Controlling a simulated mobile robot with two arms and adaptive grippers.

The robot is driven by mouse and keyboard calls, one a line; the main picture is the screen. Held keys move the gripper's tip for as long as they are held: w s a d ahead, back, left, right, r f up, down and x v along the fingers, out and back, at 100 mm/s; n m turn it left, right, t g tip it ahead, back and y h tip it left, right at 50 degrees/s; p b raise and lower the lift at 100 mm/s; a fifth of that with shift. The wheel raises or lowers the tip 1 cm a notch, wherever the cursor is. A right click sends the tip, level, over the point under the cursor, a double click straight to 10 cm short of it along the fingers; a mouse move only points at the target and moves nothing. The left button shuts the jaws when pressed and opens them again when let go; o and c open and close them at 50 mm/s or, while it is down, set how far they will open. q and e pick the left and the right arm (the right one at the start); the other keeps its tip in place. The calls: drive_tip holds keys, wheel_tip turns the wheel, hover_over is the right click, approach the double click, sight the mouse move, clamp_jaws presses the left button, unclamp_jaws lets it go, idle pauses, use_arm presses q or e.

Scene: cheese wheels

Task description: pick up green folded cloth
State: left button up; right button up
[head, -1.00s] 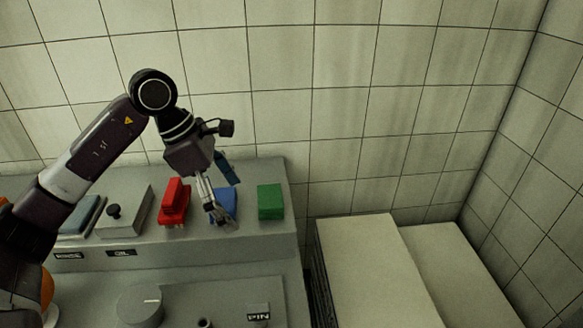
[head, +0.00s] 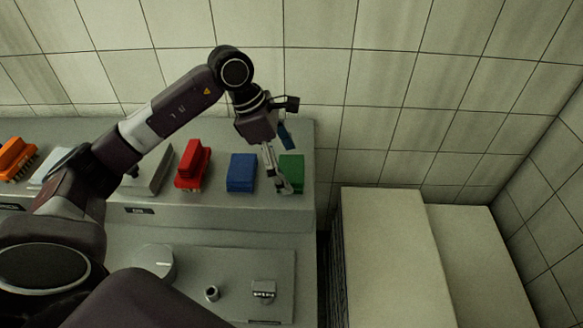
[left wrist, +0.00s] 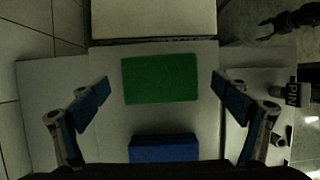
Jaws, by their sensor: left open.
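The green folded cloth (head: 291,172) lies on the raised grey shelf near its right end, just right of the blue folded cloth (head: 241,172). In the left wrist view the green cloth (left wrist: 160,79) is a flat rectangle between the fingers and a little ahead of them. My left gripper (head: 284,165) is open and empty above the green cloth, and hides part of it in the head view. In the left wrist view its blue-padded fingers (left wrist: 158,100) stand wide apart on either side, not touching the cloth. My right gripper is not clearly in view.
The blue cloth also shows in the left wrist view (left wrist: 163,149), close to the green one. A red brush (head: 193,166) and an orange brush (head: 15,158) are farther left. Pale blocks (head: 395,255) stand right of the counter. A tiled wall rises behind.

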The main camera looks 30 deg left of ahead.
sight(288, 168)
use_arm(q)
drive_tip(key=shift+f, duration=0.25)
drive_tip(key=c, duration=1.1)
drive_tip(key=shift+c, duration=0.3)
use_arm(e)
drive_tip(key=shift+w+r, duration=0.1)
drive_tip(key=shift+w, duration=0.2)
use_arm(q)
drive_tip(key=shift+r, duration=0.1)
drive_tip(key=shift+w+r, duration=0.1)
drive_tip(key=shift+r, duration=0.3)
wheel_tip(288, 168, up, 19)
drive_tip(key=b, duration=0.2)
use_arm(e)
wheel_tip(288, 168, down, 2)
drive_tip(key=shift+s+a+f, duration=0.1)
drive_tip(key=shift+s+f, duration=0.05)
use_arm(q)
drive_tip(key=o, duration=0.4)
drive_tip(key=shift+c, duration=0.2)
drive_tip(key=c, duration=0.3)
